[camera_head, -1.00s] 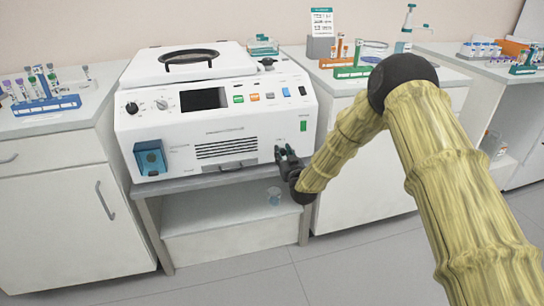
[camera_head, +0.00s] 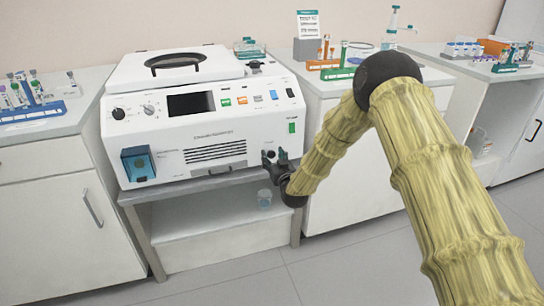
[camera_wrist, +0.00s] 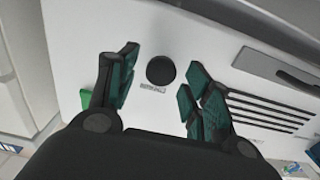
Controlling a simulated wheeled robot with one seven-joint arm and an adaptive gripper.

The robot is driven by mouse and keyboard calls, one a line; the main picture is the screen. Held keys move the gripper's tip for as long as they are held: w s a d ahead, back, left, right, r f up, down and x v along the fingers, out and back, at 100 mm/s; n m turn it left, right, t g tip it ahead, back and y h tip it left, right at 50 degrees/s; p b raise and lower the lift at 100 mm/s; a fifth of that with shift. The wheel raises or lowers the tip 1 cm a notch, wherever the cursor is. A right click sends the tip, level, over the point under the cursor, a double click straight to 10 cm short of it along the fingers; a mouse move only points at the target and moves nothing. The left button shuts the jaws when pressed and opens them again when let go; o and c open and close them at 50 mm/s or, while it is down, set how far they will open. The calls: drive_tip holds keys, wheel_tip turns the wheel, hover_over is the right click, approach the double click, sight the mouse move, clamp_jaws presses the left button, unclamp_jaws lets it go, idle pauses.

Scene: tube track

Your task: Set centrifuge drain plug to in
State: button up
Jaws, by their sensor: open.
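The centrifuge (camera_head: 215,140) is a white bench machine with its front panel facing me. The drain plug (camera_wrist: 161,70) is a round black knob on that white panel, with a small label beside it in the wrist view. My gripper (camera_head: 275,158) is at the lower right of the centrifuge front. In the wrist view my gripper (camera_wrist: 156,92) is open, with its green-padded fingers spread on either side of the plug. Clear gaps show between plug and fingers. How far the plug is pressed in cannot be told.
A green switch (camera_head: 292,127) sits above my gripper, and a vent grille (camera_wrist: 265,110) lies beside the plug. A blue-framed port (camera_head: 138,163) is at the panel's lower left. A small beaker (camera_head: 264,199) stands on the shelf below. Counters with tube racks flank the centrifuge.

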drive_tip(key=v, duration=1)
drive_tip(key=shift+s, duration=0.3)
drive_tip(key=shift+d, duration=0.1)
drive_tip(key=s+d+f+m+g+h, duration=0.1)
drive_tip(key=s+d+f+g, duration=0.15)
drive_tip(key=s+f, duration=0.6)
drive_tip(key=s+d+f+g, duration=0.1)
drive_tip(key=s+f+g, duration=0.3)
drive_tip(key=s+f, duration=0.5)
drive_tip(key=s+d+f+g+h, duration=0.15)
drive_tip(key=s+f, duration=0.25)
drive_tip(key=s, duration=0.4)
drive_tip(key=s+d+f+m+g, duration=0.1)
drive_tip(key=s+d+f+g, duration=0.2)
drive_tip(key=s, duration=0.5)
drive_tip(key=s+d+f+g+h, duration=0.1)
drive_tip(key=s+f+g, duration=0.2)
drive_tip(key=s+f, duration=0.35)
drive_tip(key=s+d+m+g, duration=0.1)
drive_tip(key=s+d+g, duration=0.25)
drive_tip(key=s, duration=1.35)
wheel_tip(320, 180, up, 21)
drive_tip(key=p, duration=2)
drive_tip(key=shift+w, duration=0.25)
